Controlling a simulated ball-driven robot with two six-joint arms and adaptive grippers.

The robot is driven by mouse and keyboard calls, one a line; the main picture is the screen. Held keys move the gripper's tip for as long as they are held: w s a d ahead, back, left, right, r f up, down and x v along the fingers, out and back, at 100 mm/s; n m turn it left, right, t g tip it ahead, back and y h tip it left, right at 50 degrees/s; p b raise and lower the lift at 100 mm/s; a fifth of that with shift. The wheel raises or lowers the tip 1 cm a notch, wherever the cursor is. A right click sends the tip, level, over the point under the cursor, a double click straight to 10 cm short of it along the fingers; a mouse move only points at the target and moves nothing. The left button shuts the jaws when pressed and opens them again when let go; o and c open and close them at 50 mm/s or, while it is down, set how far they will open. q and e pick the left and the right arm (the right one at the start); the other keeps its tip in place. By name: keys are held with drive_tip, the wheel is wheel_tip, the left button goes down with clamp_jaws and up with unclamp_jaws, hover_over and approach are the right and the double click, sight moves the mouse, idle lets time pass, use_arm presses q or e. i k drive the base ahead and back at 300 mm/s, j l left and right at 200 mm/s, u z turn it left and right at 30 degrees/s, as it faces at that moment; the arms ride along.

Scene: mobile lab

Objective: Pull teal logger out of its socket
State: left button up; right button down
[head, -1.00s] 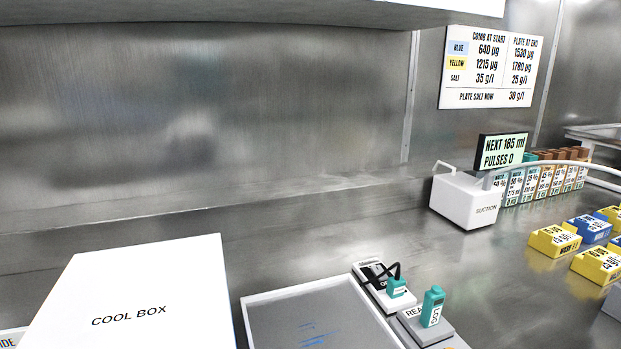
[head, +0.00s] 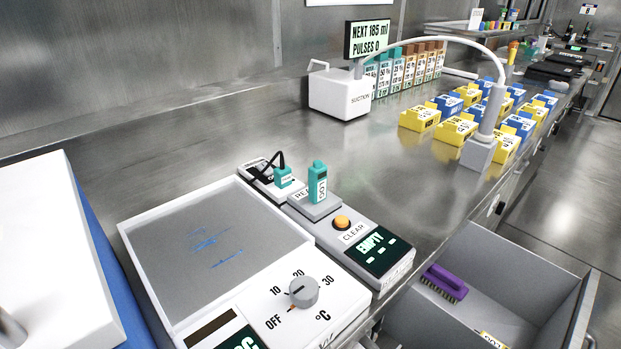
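The teal logger (head: 318,184) stands upright in its socket on the grey reader (head: 350,240), with a white label on its front. The reader has an orange button marked CLEAR and a dark display reading EMPTY. Neither of my grippers shows in the head view.
A hot plate (head: 135,245) with a temperature knob lies left of the reader. An open drawer (head: 540,300) with a purple brush (head: 444,283) is at the lower right. A suction unit (head: 338,95) and several yellow and blue blocks (head: 420,118) stand behind.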

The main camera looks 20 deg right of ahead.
sight(317, 177)
drive_tip(key=k+l+u, duration=0.1)
drive_tip(key=u, duration=0.35)
drive_tip(key=k+l+u, duration=0.2)
drive_tip(key=u, duration=0.25)
drive_tip(key=k+l+u, duration=0.15)
drive_tip(key=u, duration=0.25)
drive_tip(key=k+u, duration=0.2)
drive_tip(key=u, duration=0.25)
drive_tip(key=k+j+u, duration=0.1)
drive_tip(key=k+u, duration=0.15)
drive_tip(key=k, duration=0.75)
